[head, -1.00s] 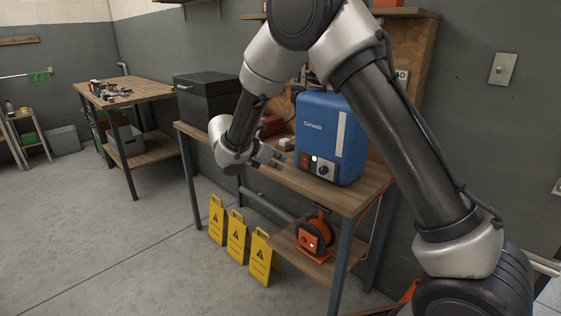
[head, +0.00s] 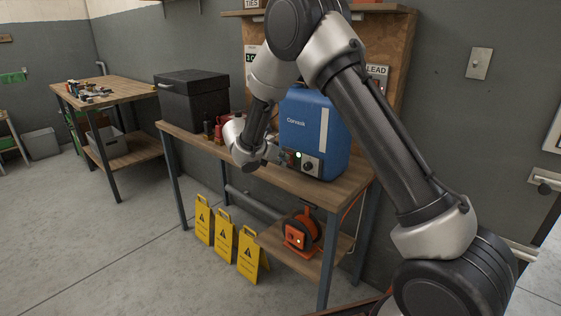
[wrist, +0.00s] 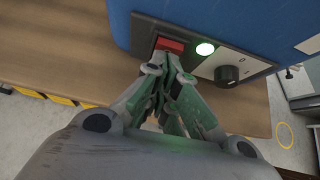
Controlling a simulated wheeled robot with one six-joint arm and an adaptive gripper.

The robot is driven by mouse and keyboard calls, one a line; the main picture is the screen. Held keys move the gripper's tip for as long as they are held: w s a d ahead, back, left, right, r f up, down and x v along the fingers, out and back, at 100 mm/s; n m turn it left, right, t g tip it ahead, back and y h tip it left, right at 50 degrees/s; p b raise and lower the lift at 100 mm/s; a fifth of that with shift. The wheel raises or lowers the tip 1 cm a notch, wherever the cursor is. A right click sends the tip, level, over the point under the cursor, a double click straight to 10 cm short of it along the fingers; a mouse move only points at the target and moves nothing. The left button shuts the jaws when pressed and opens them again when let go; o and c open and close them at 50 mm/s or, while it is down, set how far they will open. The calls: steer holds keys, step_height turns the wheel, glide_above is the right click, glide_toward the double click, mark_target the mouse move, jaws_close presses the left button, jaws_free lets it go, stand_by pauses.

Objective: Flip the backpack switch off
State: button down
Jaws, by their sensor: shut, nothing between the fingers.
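The blue backpack unit (head: 312,128) stands upright on the wooden workbench. Its front panel has a red rocker switch (wrist: 170,45), a lit green lamp (wrist: 205,48) and a black knob (wrist: 228,74). In the head view the lamp (head: 298,155) also glows green. My gripper (wrist: 168,62) is shut and empty, its fingertips at the lower edge of the red switch. I cannot tell whether they touch it. The fingers hide the lower part of the switch. In the head view my gripper (head: 279,155) is at the panel's left end.
A black box (head: 192,100) stands on the bench's left end, with small red items (head: 219,130) beside it. An orange hose reel (head: 301,233) sits on the lower shelf. Several yellow warning signs (head: 224,240) stand on the floor in front. The wall is close behind.

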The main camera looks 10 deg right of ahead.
steer(key=shift+w+d+r, duration=0.2)
steer(key=shift+d, duration=0.15)
steer(key=shift+r, duration=0.15)
steer(key=shift+r, duration=0.65)
steer(key=shift+a, duration=0.15)
